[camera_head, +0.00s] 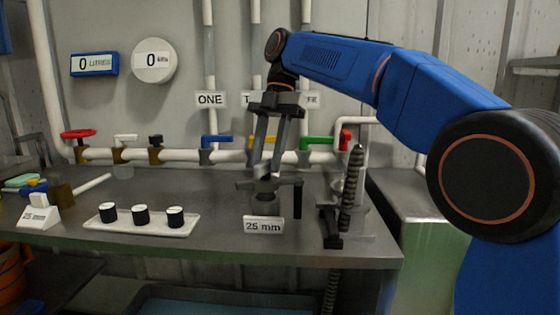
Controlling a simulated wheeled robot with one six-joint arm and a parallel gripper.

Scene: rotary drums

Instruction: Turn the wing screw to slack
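A dark fixture (265,201) stands near the front middle of the workbench, behind a "25 mm" card. A dark crosspiece (286,182) lies across its top, and I take this for the wing screw, though its shape is hard to make out. My gripper (265,168) points down over it from above. Its two long grey fingers are apart, with their tips at the small dark part on top of the fixture. The tips partly hide that part. I cannot tell whether they touch or pinch it.
A dark threaded post (351,190) with a clamp stands close right of the fixture. A white tray (104,225) with 3 black knobs lies to the left. Pipes with coloured valve handles (217,141) run along the wall behind. The bench (215,250) is bare in front.

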